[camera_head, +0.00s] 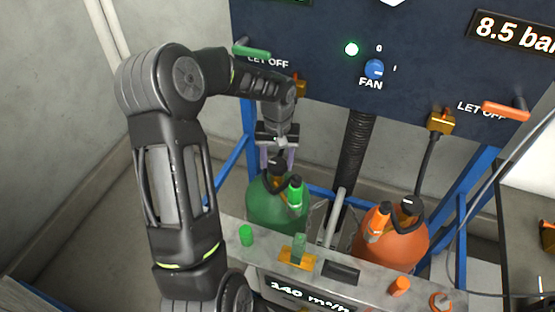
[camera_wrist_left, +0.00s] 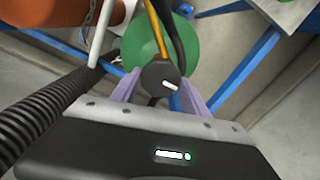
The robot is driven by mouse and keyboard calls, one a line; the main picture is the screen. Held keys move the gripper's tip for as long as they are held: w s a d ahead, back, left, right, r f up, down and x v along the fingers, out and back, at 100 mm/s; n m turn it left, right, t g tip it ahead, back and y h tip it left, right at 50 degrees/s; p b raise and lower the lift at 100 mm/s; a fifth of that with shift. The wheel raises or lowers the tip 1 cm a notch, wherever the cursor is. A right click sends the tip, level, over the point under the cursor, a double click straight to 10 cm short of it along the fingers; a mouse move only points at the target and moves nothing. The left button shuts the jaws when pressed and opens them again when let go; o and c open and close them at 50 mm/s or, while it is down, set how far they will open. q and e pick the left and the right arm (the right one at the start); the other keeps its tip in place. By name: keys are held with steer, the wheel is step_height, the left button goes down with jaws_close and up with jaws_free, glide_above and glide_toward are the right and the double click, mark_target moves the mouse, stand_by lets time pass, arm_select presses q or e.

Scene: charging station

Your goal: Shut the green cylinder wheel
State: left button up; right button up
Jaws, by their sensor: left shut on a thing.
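The green cylinder (camera_head: 268,205) stands behind the grey bench rail in the head view. Its wheel (camera_wrist_left: 157,74) is a dark round knob with a white mark, on top of the cylinder, in the wrist view. In the head view the wheel is largely hidden by the gripper. My left gripper (camera_head: 278,158) reaches down from above, and its two purple fingers are shut on the wheel, one on each side. In the wrist view the green cylinder (camera_wrist_left: 143,52) lies beyond the wheel. My right gripper is not in view.
An orange cylinder (camera_head: 395,246) stands to the right. The dark panel (camera_head: 320,75) behind has a green LET OFF lever (camera_head: 252,50), a blue FAN knob (camera_head: 374,69) and an orange lever (camera_head: 505,110). A black corrugated hose (camera_head: 356,150) runs between the cylinders. Blue frame bars surround them.

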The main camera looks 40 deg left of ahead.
arm_select(q)
steer(key=c, duration=0.5)
steer(key=shift+m, duration=0.3)
steer(key=m, duration=0.7)
steer(key=shift+d+m+b, duration=0.1)
steer(key=shift+m+b, duration=0.2)
steer(key=shift+b, duration=0.05)
steer(key=m, duration=0.5)
steer(key=shift+m, duration=0.3)
steer(key=shift+d+m+p, duration=0.1)
steer(key=shift+m+p, duration=0.2)
steer(key=shift+m, duration=1.9)
